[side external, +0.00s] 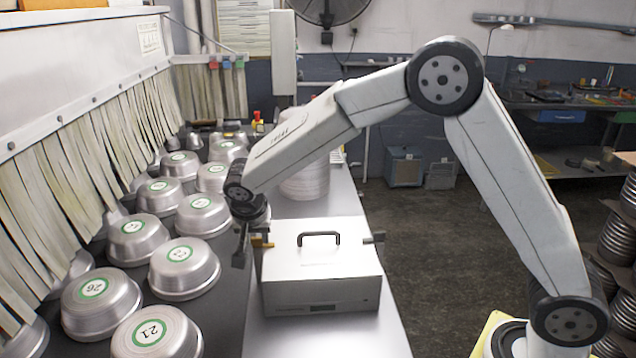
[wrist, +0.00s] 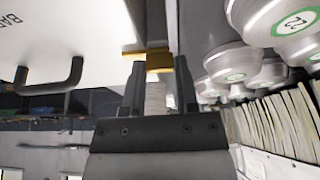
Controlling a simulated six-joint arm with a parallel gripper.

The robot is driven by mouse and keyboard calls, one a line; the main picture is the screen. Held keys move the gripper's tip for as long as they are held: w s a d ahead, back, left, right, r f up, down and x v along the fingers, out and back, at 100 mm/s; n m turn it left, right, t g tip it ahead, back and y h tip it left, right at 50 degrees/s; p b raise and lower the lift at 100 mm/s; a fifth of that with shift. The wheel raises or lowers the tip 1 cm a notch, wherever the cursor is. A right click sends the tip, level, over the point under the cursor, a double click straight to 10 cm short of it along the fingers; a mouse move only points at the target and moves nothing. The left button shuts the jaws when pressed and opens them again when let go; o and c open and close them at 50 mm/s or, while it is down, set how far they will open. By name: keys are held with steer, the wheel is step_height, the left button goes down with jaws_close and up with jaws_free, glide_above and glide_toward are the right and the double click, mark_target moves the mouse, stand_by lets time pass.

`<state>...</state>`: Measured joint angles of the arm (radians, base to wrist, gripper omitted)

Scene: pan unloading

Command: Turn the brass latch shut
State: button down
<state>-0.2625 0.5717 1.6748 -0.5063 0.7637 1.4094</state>
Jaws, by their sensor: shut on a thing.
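The brass latch (side external: 262,241) is on the left side of a white box (side external: 320,280) with a dark handle on its lid. In the wrist view the latch (wrist: 147,60) shows as a yellow bar between the fingertips. My gripper (side external: 245,245) is at the box's left side, and in the wrist view its two dark fingers (wrist: 158,78) are on either side of the latch, shut on it. The white box also shows in the wrist view (wrist: 60,30). The fingers partly hide the latch, and I cannot tell how far it is turned.
Several upturned metal pans (side external: 185,268) with green number labels stand left of the box, close to my gripper. Hanging strips (side external: 60,190) line the far left. A stack of round discs (side external: 305,180) stands behind the box. Bare bench (side external: 330,335) lies in front of it.

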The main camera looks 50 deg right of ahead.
steer(key=shift+c, duration=1.8)
jaws_free()
steer(key=v, duration=0.8)
steer(key=shift+w+d+f, duration=0.1)
steer(key=shift+f, duration=0.05)
steer(key=shift+x, duration=3.8)
